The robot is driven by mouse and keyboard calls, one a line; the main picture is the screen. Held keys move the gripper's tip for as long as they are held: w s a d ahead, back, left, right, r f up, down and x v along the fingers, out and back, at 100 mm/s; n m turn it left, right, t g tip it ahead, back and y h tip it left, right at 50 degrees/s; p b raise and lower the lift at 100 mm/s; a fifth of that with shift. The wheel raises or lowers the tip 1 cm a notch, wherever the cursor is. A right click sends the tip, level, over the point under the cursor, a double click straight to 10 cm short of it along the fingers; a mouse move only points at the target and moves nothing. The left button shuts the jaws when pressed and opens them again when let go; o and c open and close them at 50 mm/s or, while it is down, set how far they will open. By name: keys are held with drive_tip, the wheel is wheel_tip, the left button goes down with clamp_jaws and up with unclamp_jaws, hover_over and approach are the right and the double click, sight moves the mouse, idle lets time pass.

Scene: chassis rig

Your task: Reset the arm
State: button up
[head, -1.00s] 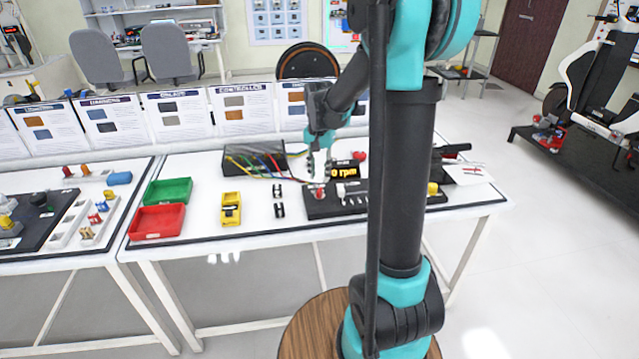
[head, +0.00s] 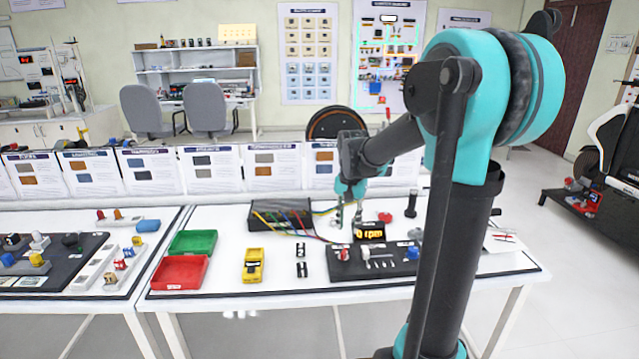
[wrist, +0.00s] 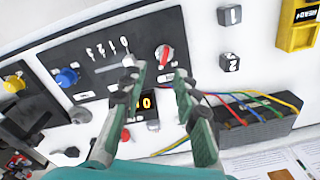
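My gripper (wrist: 158,72) is open and empty in the wrist view, its two green-and-black fingers spread apart.
A black box with coloured cables (head: 281,214), a yellow meter (head: 253,265), two small black blocks (head: 302,260), a green bin (head: 193,242) and a red bin (head: 179,272) stand left of the panel. Information cards line the back. Bare white table lies between them.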

drive_tip(key=s+d+f+n+t, duration=0.1)
drive_tip(key=s+f, duration=0.4)
drive_tip(key=s, duration=0.5)
drive_tip(key=s+d+f+n+t, duration=0.2)
drive_tip(key=s+f+n, duration=0.2)
drive_tip(key=s, duration=0.6)
drive_tip(key=shift+d+f+n+t, duration=0.3)
drive_tip(key=shift+f+t, duration=0.1)
drive_tip(key=shift+f, duration=0.55)
